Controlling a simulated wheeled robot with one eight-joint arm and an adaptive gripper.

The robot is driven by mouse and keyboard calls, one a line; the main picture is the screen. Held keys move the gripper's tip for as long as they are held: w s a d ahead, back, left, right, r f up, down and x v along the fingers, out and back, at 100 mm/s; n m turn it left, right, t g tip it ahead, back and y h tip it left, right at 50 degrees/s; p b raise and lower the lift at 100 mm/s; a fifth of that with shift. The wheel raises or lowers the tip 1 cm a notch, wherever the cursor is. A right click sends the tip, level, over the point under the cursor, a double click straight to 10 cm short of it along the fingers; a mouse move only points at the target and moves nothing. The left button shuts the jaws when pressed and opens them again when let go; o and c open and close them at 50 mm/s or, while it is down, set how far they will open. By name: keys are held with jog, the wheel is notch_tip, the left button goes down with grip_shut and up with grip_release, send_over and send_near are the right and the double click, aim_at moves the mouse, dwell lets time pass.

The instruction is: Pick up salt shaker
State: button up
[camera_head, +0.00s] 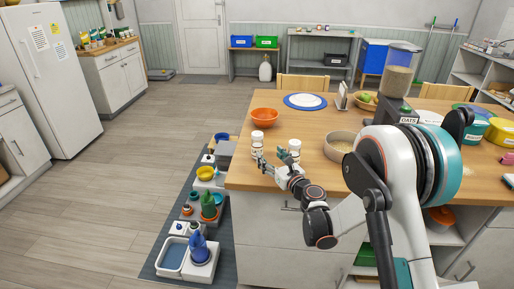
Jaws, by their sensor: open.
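Two small white shakers stand upright on the wooden table near its left front corner. The left shaker (257,140) and the right shaker (294,146) look much alike, with dark markings too small to read, so I cannot tell which holds salt. My gripper (273,160) is open and empty at the table's front edge, just in front of the shakers. One finger is close to the base of the left shaker and the other is near the right one. I cannot tell whether either finger touches. My gripper partly hides the lower part of the right shaker.
An orange bowl (265,117) stands behind the left shaker, and a beige bowl (340,144) is right of the right shaker. A blue-rimmed plate (305,101) lies farther back. A tall food dispenser (398,75) stands at the back right. My arm covers the front right.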

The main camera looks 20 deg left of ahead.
aim_at(260, 146)
jog(key=b+x, duration=0.3)
jog(key=x, duration=0.7)
jog(key=shift+w+a, duration=0.15)
jog(key=shift+a, duration=0.1)
jog(key=c, duration=1.3)
